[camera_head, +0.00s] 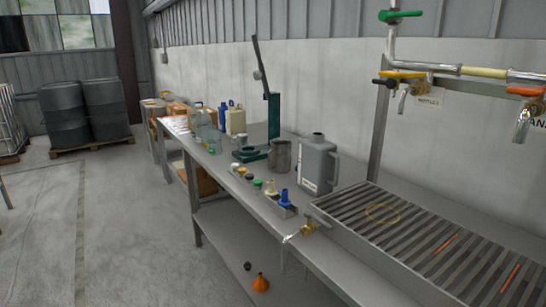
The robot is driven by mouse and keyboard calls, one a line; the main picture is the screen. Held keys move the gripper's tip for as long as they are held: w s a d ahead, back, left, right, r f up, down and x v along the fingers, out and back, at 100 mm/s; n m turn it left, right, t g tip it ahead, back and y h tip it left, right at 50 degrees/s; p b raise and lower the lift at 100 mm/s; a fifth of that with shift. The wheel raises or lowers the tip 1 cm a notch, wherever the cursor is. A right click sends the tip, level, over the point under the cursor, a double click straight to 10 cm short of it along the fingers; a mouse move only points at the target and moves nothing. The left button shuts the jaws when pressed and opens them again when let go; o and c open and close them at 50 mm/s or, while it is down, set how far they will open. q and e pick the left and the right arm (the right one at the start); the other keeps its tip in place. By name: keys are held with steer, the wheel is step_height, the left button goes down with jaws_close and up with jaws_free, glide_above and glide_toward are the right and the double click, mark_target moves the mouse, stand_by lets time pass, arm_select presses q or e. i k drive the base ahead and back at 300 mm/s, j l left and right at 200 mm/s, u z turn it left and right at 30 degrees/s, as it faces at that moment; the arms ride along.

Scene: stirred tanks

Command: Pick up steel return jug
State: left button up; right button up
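A plain metallic grey cylindrical vessel (280,157) stands upright on the workbench, in front of the green press; it looks like the steel return jug. To its right and nearer stands a larger grey jug (318,164) with a neck, a side handle and a white label, also upright. The two are close together, with the larger jug's left edge near the metallic vessel. Any label on the metallic vessel is too small to tell. Neither of my grippers shows in the head view.
A slatted metal drain tray (362,198) fills the bench's right end, below taps (420,86). A green lever press (273,125) stands behind the vessels. Small coloured caps (257,183) line the front edge. An orange funnel (261,282) is on the lower shelf.

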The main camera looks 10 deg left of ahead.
mark_target(280, 154)
steer(key=i+j, duration=0.2)
steer(key=j, duration=0.15)
steer(key=i+j, duration=0.2)
steer(key=j, duration=0.15)
steer(key=i+j+z, duration=0.1)
steer(key=i+j, duration=0.3)
steer(key=j, duration=0.35)
steer(key=i+j, duration=0.2)
steer(key=j, duration=0.15)
steer(key=i+j+z, duration=0.1)
steer(key=j, duration=0.3)
steer(key=i+j, duration=0.3)
